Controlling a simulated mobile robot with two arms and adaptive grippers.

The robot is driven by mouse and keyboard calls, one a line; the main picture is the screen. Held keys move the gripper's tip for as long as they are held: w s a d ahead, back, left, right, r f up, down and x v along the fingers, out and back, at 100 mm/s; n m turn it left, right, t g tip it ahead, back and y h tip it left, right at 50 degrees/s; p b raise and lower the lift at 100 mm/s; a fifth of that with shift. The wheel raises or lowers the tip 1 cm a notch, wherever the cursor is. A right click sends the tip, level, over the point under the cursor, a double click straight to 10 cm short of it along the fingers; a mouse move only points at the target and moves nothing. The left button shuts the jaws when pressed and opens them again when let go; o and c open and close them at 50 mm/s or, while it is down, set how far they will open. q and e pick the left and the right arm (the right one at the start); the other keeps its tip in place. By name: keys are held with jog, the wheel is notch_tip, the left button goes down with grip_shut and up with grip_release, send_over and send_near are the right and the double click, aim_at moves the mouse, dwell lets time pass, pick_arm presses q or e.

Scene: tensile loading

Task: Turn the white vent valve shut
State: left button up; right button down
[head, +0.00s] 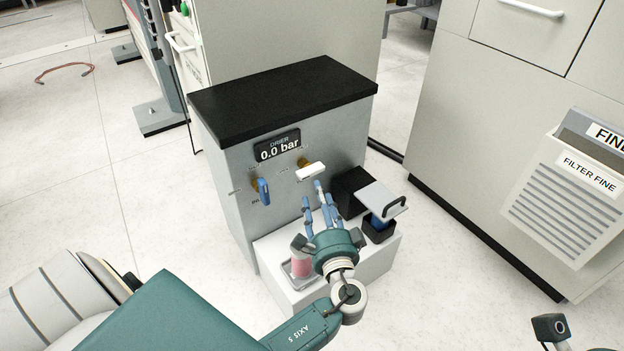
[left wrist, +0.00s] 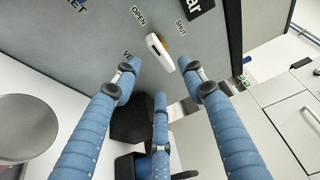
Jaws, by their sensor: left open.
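The white vent valve handle (head: 311,171) sits on a brass stem on the front of the grey drier cabinet (head: 237,170). In the head view it lies roughly level across the panel. In the left wrist view the handle (left wrist: 160,52) is beside the labels OPEN and SHUT, slanting down to the right. My left gripper (head: 318,197) is open and empty just below the handle. In the left wrist view its blue fingers (left wrist: 158,78) are spread, with two tips on either side below the handle and apart from it. My right gripper's fingers do not show.
A blue valve handle (head: 263,191) is left of the white one, under a display (head: 278,146) reading 0.0 bar. A white ledge (head: 377,262) below carries a pink-filled container (head: 300,266) and black boxes (head: 379,229). A large cabinet (head: 470,120) stands right.

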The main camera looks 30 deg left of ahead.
aim_at(310, 171)
pick_arm(q)
jog(key=b+x, duration=0.1)
jog(key=x, duration=0.6)
jog(key=shift+w+a+b, duration=0.25)
jog(key=shift+b, duration=0.05)
jog(key=shift+f, duration=0.15)
grip_shut()
